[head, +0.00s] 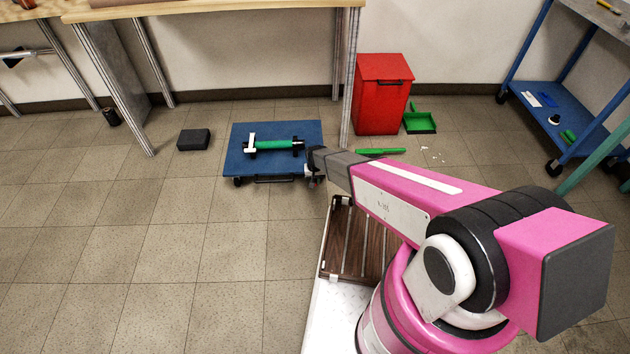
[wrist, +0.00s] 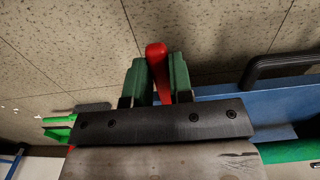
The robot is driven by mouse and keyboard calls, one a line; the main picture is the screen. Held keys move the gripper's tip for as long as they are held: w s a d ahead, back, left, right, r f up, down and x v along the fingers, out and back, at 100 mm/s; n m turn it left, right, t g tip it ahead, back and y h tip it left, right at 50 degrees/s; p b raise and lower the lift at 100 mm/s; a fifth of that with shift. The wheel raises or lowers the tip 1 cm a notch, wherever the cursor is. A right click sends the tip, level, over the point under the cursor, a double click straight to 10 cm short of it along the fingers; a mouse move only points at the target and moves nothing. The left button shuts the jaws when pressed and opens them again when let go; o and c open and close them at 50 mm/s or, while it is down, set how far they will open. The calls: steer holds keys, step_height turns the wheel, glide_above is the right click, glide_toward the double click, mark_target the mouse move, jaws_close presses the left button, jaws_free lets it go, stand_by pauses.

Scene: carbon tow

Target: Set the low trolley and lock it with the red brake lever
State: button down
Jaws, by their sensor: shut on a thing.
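The low trolley (head: 240,165) is a flat blue deck on small dark wheels, on the floor left of my arm. A green roll (head: 274,145) with a white bracket lies on it. The deck also shows in the wrist view (wrist: 230,116), with a black bar handle (wrist: 280,70) along its edge. My gripper (head: 313,179) is at the trolley's front right corner. In the wrist view its green-padded fingers (wrist: 158,75) are shut on the red brake lever (wrist: 156,52), whose rounded end sticks out between them. The lever's base is hidden behind the gripper.
A workbench (head: 220,8) stands behind, one leg close right of the trolley. A red bin (head: 382,95), a green dustpan (head: 419,122) and a green brush (head: 380,151) are to the right. A black block (head: 194,139) lies left. Floor in front is clear.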

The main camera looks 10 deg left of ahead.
steer(key=shift+r, duration=0.1)
steer(key=g, duration=0.1)
steer(key=w+r+g, duration=0.1)
steer(key=r+g+h, duration=0.1)
steer(key=g, duration=0.1)
steer(key=shift+w+a, duration=0.25)
steer(key=shift+w, duration=0.05)
steer(key=shift+w+a+r+g+h, duration=0.1)
steer(key=shift+w+r+g+h, duration=0.3)
steer(key=shift+g, duration=0.85)
steer(key=shift+w+a+r+g+h, duration=0.15)
steer(key=shift+w+r+g, duration=0.35)
steer(key=shift+g, duration=0.75)
steer(key=shift+d+r, duration=0.1)
steer(key=c, duration=1)
jaws_free()
